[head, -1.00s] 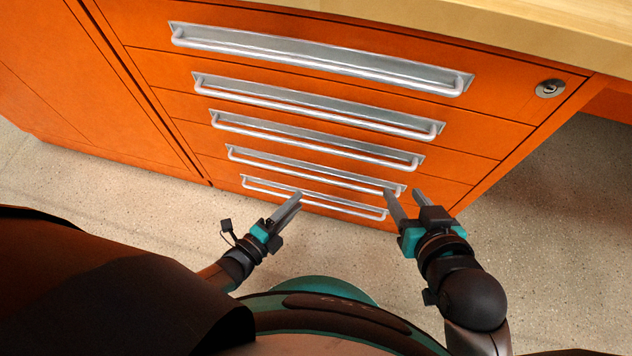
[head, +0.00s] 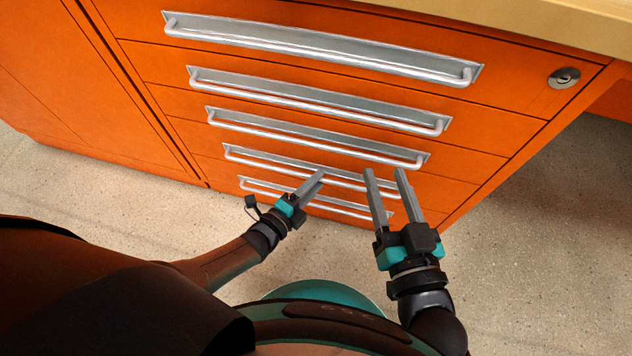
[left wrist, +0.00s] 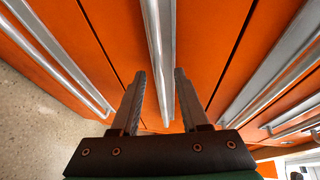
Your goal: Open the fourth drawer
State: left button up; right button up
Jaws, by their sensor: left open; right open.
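The orange cabinet has a stack of drawers with long silver bar handles, all shut. The fourth drawer's handle (head: 262,163) is second from the bottom; my grippers partly cover its right half. My left gripper (head: 316,176) is open at the middle of this handle. In the left wrist view, the handle (left wrist: 160,45) runs between its two fingers (left wrist: 162,85), with a gap on each side; I cannot tell how deep it sits. My right gripper (head: 386,172) is open and empty, its fingertips in front of the handle's right end.
The fifth drawer's handle (head: 265,190) is just below, and the third drawer's handle (head: 310,135) just above. A lock (head: 563,78) is at the top right, under a wooden worktop (head: 520,18). Speckled floor (head: 540,240) is clear to the right.

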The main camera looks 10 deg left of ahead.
pick_arm(q)
jog(key=shift+w+d, duration=0.1)
jog(key=shift+w, duration=0.2)
grip_shut()
dwell(0.4)
dwell(1.1)
